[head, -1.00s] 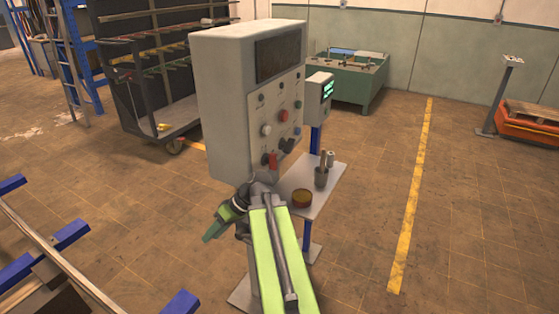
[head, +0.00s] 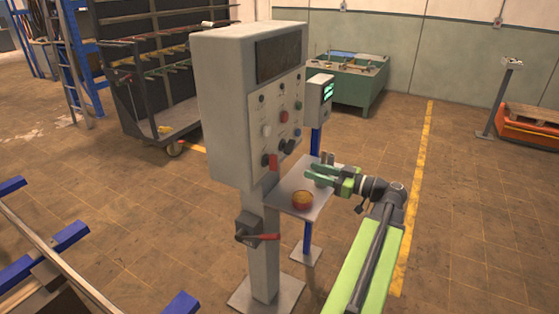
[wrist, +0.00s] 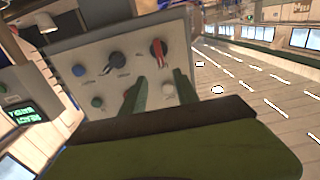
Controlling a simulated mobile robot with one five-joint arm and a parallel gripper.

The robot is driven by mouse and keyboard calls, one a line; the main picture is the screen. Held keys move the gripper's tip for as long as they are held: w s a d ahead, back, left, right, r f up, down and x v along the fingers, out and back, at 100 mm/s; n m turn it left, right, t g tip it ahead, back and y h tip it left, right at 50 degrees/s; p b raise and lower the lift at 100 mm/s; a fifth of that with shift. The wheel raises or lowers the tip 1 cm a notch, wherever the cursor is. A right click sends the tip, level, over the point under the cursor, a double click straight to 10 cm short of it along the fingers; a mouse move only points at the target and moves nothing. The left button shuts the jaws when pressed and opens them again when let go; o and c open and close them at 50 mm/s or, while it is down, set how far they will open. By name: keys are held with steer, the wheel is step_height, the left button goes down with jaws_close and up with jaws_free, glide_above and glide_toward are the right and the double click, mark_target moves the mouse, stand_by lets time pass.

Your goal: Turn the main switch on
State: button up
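A grey control cabinet (head: 235,100) stands on a post in the head view. Low on its panel is a red-handled switch (head: 273,162); in the wrist view it is a red and black rotary switch (wrist: 157,50), with unreadable labels around it. A dark knob (head: 287,146) sits beside it and also shows in the wrist view (wrist: 117,60). A grey box with a red lever (head: 263,237) is on the post below. My gripper (head: 308,173) is right of the panel, pointing left, its green fingers apart and empty. The fingers also show before the panel in the wrist view (wrist: 160,92).
A small shelf (head: 285,196) beside the post holds an amber round container (head: 302,199); my gripper partly hides other items there. A box with a green display (head: 320,88) stands behind. A blue-ended rack (head: 40,240) is at lower left.

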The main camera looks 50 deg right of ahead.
mark_target(277, 160)
steer(key=x, duration=1.3)
steer(key=shift+w, duration=0.4)
